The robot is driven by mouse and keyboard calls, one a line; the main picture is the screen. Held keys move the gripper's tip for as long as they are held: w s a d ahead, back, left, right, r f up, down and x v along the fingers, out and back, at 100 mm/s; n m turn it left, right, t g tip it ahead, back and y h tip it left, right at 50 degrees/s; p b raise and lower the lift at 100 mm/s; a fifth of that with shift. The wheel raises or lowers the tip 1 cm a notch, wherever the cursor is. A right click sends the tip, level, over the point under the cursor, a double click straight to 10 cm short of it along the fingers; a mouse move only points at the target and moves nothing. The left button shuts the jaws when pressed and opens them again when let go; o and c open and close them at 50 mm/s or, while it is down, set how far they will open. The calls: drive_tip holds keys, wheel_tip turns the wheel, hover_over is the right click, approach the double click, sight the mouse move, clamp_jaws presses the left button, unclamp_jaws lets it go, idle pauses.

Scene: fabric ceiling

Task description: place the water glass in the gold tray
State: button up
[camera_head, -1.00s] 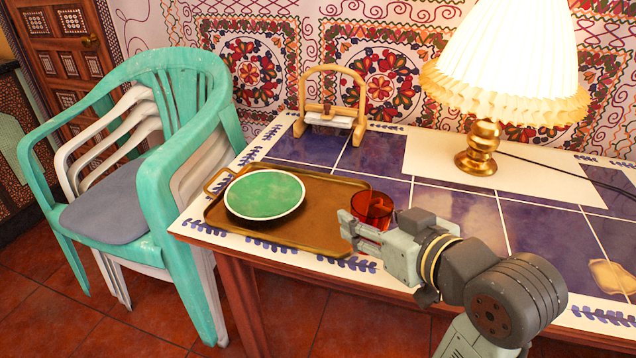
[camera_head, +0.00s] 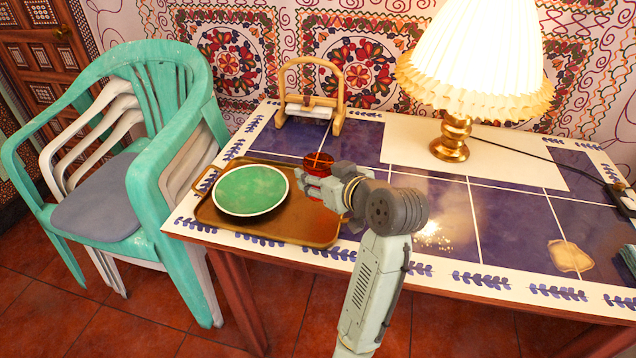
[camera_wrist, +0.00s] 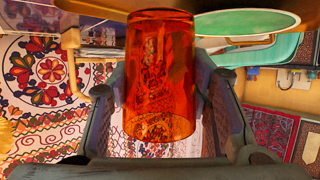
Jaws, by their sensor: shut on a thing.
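The water glass is a red-orange see-through tumbler (camera_head: 318,163). It fills the middle of the wrist view (camera_wrist: 160,80), between the two dark fingers of my gripper (camera_head: 308,180). My gripper is shut on the glass. In the head view the glass is over the back right part of the gold tray (camera_head: 318,228), behind the gripper; its base is hidden, so I cannot tell whether it touches the tray. The tray lies on the table's left end, and a green plate with a pale rim (camera_head: 250,190) sits in its left part.
A wooden arched holder (camera_head: 312,95) stands behind the tray. A lit lamp (camera_head: 451,140) stands on a white runner at the back. Green and white stacked chairs (camera_head: 150,130) are left of the table. The tray's front right part is bare.

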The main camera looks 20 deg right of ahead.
drive_tip(key=shift+w+f+p, duration=0.1)
drive_tip(key=shift+f+p, duration=0.25)
drive_tip(key=shift+f, duration=1.4)
drive_tip(key=shift+f, duration=0.25)
drive_tip(key=o, duration=1.2)
